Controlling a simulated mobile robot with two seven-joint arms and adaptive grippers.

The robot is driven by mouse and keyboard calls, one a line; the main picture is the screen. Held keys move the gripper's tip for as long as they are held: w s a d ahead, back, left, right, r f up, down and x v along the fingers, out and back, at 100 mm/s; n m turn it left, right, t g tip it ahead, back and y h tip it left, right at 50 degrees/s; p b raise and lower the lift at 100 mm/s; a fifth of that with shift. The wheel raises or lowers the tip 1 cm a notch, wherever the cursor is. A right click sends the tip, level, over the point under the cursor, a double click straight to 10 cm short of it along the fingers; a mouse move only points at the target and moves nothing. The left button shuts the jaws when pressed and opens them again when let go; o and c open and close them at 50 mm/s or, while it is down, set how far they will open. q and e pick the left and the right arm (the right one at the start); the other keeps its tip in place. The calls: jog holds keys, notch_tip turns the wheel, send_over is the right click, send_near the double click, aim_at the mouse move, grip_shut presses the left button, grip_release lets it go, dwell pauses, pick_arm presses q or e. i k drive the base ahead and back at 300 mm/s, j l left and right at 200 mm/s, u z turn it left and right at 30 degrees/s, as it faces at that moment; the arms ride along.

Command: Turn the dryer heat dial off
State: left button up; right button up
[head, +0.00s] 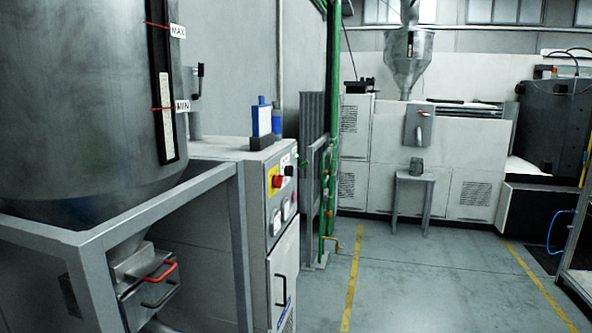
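A light grey cabinet (222,153) stands beside the hopper frame, left of centre, and may be the dryer. Its narrow control face (281,203) is seen at a steep angle. Near its top is a red knob (277,181) on a yellow plate, with a black knob (289,170) beside it. Gauges or small panels (276,221) sit lower down. I cannot tell which of these is the heat dial, nor read its setting. Neither of my grippers is in view.
A large steel hopper (75,90) in a grey frame (150,208) fills the left. Green pipes (332,110) rise behind the cabinet. A small stand (413,181) is by the far machine (470,150). The floor (430,275) between the yellow lines is clear.

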aim_at(289, 170)
jog(key=i+l+u, duration=0.1)
jog(key=i+l, duration=0.4)
jog(key=l, duration=0.15)
jog(key=i+l+u, duration=0.15)
jog(key=i+l, duration=0.3)
jog(key=l, duration=0.25)
jog(key=i+l+u, duration=0.15)
jog(key=l, duration=0.25)
jog(key=i, duration=0.1)
